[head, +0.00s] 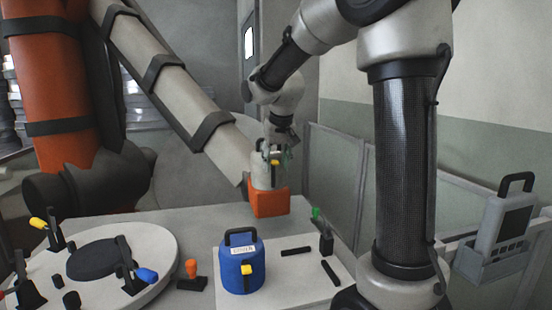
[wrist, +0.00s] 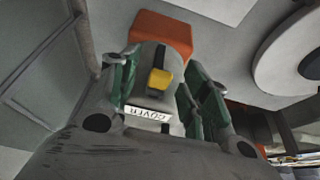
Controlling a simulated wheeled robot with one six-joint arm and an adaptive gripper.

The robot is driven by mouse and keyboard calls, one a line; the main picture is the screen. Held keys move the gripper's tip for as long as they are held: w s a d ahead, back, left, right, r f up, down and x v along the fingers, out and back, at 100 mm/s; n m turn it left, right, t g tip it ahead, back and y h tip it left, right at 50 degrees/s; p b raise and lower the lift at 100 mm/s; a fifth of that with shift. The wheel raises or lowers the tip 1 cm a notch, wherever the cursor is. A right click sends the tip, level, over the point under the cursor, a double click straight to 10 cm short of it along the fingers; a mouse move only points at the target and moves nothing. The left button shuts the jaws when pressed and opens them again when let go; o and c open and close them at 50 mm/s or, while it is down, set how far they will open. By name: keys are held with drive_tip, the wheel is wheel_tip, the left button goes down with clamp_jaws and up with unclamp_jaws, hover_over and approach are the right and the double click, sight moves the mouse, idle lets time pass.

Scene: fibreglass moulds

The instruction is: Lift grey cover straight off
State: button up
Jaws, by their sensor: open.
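The grey cover (head: 261,177) sits on an orange block (head: 268,203) at the back edge of the table. It has a yellow latch (wrist: 160,81) on its side and a white label reading COVER (wrist: 148,113). My gripper (head: 277,154) is at the top of the cover, its arm reaching in from above. In the wrist view my gripper (wrist: 160,95) is open, with one green-padded finger on each side of the cover. I cannot tell whether the pads touch it.
A blue cover (head: 240,268) with a black handle stands on a white board (head: 300,291) in front, beside black bars. A round white mould (head: 150,248) with several clamps lies at the left. A grey caddy (head: 495,240) is at the right.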

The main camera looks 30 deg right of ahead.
clamp_jaws()
wheel_tip(320, 180, up, 12)
idle(1.6)
